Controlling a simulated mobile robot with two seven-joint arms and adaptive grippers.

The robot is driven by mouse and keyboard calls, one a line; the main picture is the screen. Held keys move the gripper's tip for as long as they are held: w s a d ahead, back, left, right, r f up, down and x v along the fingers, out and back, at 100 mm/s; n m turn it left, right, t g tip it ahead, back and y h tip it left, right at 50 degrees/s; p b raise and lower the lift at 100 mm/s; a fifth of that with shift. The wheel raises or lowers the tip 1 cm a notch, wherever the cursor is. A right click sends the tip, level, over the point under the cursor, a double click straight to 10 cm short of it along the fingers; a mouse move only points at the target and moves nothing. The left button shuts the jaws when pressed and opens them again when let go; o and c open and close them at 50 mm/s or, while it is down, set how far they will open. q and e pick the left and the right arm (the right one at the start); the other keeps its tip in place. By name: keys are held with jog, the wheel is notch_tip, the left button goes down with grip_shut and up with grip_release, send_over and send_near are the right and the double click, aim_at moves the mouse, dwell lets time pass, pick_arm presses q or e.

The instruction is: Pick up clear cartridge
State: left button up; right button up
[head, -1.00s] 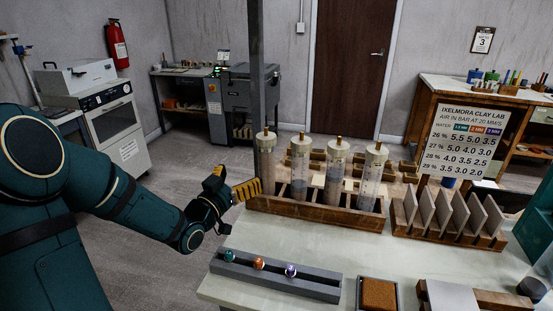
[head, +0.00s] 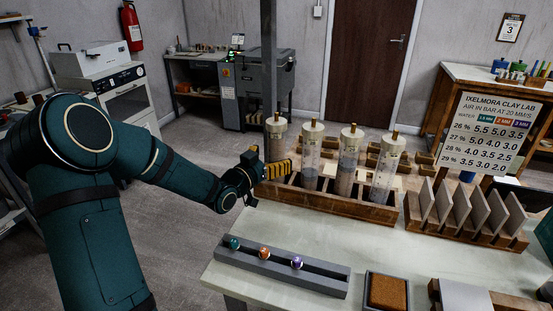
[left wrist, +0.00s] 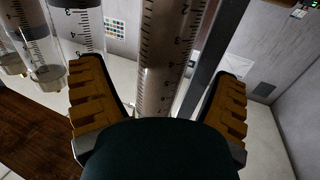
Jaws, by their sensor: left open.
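Several tall see-through cartridges with printed scales and brass tips stand upright in a wooden rack (head: 340,204). The leftmost cartridge (head: 277,132) looks filled with grey-brown material. In the left wrist view, a scaled brown-filled cartridge (left wrist: 166,45) stands between the spread yellow-padded fingers, with gaps on both sides. Its lower end is partly hidden. My right gripper is not in view.
A dark grey holder (head: 280,272) with green, orange and purple nozzles lies on the table's front. A wooden rack of grey tiles (head: 465,215) and a sign (head: 490,133) stand right of the cartridges. A dark post (head: 268,60) rises behind the leftmost cartridge.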

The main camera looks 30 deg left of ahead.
pick_arm(q)
jog(key=w, duration=0.4)
jog(key=shift+w+d, duration=0.1)
jog(key=shift+w, duration=0.05)
jog(key=shift+r, duration=0.15)
grip_shut()
